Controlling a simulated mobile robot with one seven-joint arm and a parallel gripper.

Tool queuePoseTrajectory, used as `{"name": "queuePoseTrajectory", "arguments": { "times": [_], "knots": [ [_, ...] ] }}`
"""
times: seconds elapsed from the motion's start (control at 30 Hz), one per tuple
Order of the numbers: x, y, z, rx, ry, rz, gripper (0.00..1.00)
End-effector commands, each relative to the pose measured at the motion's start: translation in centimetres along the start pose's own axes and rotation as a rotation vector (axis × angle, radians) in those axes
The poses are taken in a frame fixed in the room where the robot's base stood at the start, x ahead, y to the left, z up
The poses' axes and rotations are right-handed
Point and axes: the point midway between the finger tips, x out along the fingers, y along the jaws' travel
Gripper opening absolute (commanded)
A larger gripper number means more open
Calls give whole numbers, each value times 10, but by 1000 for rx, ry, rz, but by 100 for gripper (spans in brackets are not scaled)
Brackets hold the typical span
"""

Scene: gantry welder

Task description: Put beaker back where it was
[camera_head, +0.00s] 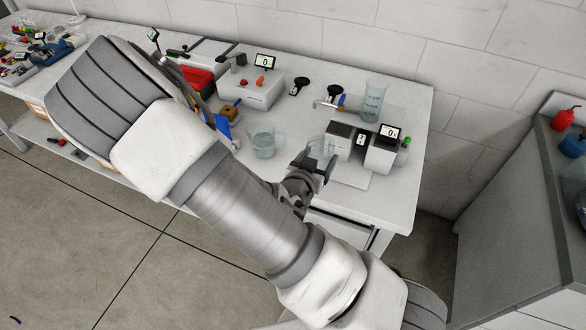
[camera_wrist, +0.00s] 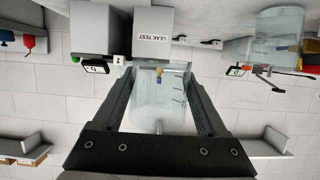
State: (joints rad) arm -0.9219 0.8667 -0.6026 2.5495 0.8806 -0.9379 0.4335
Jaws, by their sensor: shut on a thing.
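My gripper (camera_head: 316,164) is shut on a clear glass beaker (camera_wrist: 158,108). In the wrist view the beaker sits between the two dark fingers, with graduation marks on its side. In the head view only its faint glass shows, just left of the leak test station (camera_head: 342,138). I cannot tell whether the held beaker touches the table. A second beaker (camera_head: 263,141) stands on the white table (camera_head: 390,200), left of my gripper; a beaker also shows at the upper right of the wrist view (camera_wrist: 275,40). A taller glass vessel (camera_head: 374,102) stands behind the station.
The LEAK TEST block (camera_wrist: 153,32) is close beyond the held beaker. A small display unit (camera_head: 388,134) adjoins it. A white instrument box (camera_head: 252,90), a red box (camera_head: 198,80) and small tools stand at the back left. The table's right front corner is clear.

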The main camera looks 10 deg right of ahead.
Motion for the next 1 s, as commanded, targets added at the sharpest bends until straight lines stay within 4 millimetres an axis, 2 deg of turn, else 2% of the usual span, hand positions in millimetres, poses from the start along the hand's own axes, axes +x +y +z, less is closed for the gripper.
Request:
{"name": "queuePoseTrajectory", "arguments": {
  "times": [0.03, 0.57, 0.8, 1.0],
  "knots": [
    [4, -3, 8, 5, -1, -2, 16],
    [19, -26, 17, 4, -2, -4, 16],
    [46, -66, 32, -2, -1, -1, 16],
    [59, -85, 39, -1, -2, 0, 16]
  ]
}}
